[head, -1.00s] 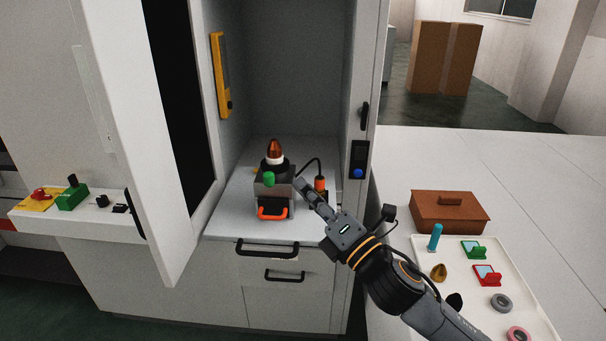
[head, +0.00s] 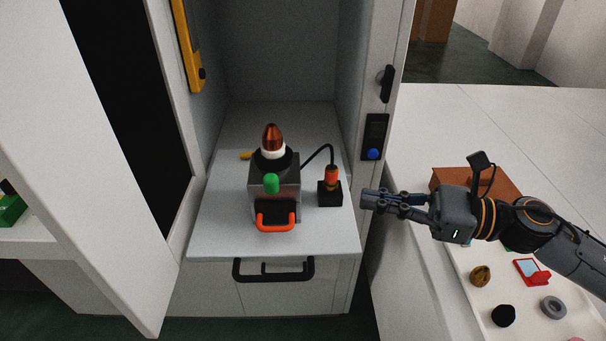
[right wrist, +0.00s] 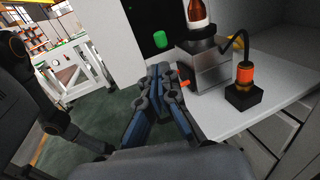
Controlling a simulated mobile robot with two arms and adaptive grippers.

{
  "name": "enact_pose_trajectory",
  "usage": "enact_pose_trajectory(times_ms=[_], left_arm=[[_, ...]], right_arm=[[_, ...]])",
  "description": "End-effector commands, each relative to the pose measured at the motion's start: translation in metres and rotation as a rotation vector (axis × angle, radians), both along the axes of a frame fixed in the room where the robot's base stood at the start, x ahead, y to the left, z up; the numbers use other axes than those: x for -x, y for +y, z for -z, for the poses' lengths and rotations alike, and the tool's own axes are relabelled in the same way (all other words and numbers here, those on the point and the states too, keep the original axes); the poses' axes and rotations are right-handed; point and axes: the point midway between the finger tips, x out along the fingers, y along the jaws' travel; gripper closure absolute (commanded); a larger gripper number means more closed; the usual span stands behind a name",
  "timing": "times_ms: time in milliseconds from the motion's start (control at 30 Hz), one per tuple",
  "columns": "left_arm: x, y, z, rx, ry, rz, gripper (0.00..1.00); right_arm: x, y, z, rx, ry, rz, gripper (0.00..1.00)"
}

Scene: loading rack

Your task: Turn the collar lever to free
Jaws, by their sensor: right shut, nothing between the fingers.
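A grey block (head: 262,202) stands on the cabinet shelf, with a black collar (head: 268,163), a white ring and a copper-coloured tip (head: 272,138) on top. A green knob (head: 271,184) at the collar's front appears to be the lever's end; its setting cannot be told. The knob also shows in the right wrist view (right wrist: 160,39), left of the collar (right wrist: 200,45). An orange handle (head: 275,221) is on the block's front. My right gripper (head: 367,199) is shut and empty, right of the block, apart from it, by the cabinet's right post. My left gripper is out of view.
An orange plug in a black socket (head: 330,194), with a black cable, stands right of the block. The open cabinet door (head: 85,150) is at left. A tray (head: 475,310) of small parts and a brown box (head: 455,178) lie at right. The shelf front is clear.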

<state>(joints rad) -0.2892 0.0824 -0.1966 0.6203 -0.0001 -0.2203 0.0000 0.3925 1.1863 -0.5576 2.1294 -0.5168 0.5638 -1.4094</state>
Motion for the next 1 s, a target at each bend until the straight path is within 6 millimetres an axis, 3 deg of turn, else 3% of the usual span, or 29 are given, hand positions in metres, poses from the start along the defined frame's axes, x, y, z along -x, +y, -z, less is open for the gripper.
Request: enact_pose_trajectory(times_ms=[100,233,600,1000], left_arm=[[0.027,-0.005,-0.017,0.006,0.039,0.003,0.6],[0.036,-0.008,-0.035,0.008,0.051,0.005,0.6],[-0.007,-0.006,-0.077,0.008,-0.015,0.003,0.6],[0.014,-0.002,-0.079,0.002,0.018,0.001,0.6]], right_arm=[[-0.005,0.019,-0.009,-0.005,-0.004,-0.003,1.0],[-0.013,0.045,-0.01,-0.006,-0.002,-0.004,1.0],[-0.033,0.11,-0.005,-0.003,0.001,-0.001,1.0],[-0.037,0.123,0.001,-0.002,0.0,0.002,1.0]])
